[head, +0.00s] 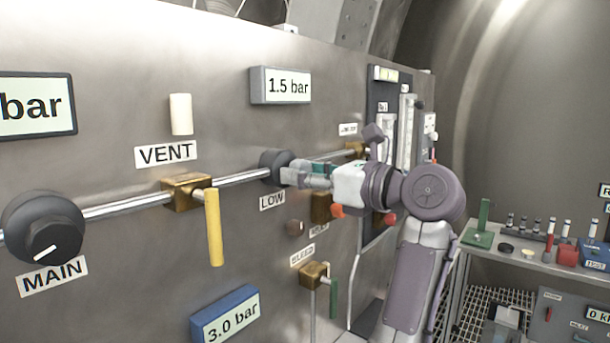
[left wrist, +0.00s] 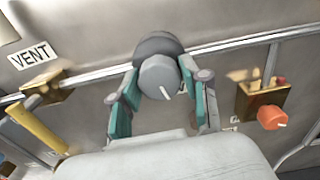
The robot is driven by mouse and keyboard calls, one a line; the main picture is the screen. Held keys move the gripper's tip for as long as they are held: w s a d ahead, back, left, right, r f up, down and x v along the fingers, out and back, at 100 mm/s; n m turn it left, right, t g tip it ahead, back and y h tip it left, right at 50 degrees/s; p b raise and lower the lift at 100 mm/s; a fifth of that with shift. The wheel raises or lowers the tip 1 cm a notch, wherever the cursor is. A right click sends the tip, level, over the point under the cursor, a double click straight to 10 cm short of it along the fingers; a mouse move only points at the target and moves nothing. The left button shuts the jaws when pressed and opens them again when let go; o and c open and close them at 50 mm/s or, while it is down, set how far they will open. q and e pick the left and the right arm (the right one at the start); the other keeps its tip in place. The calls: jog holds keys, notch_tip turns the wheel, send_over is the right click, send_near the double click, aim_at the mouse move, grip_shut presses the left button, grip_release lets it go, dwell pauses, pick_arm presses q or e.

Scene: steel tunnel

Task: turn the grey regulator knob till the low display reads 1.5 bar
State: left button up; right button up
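The grey regulator knob (left wrist: 160,76) sits on a dark round body on the pipe, above the LOW label (head: 272,200). In the head view the regulator (head: 271,165) is partly covered by my fingers. The low display (head: 281,86) above it reads 1.5 bar. My left gripper (head: 292,176) reaches in from the right. In the left wrist view its teal finger pads (left wrist: 160,90) lie on both sides of the knob, seemingly against it. A white pointer line shows on the knob's face. My right gripper is not in view.
A black MAIN knob (head: 43,227), a yellow VENT lever (head: 214,227) and a blue-framed display (head: 226,315) reading 3.0 bar are on the panel at left. An orange knob (left wrist: 271,117) is right of my fingers. A bench (head: 530,258) with small items stands at right.

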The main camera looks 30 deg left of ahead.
pick_arm(q)
jog(key=shift+o, duration=1.3)
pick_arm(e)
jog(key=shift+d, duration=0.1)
pick_arm(q)
jog(key=shift+r, duration=0.1)
notch_tip(320, 180, up, 10)
jog(key=shift+f, duration=0.1)
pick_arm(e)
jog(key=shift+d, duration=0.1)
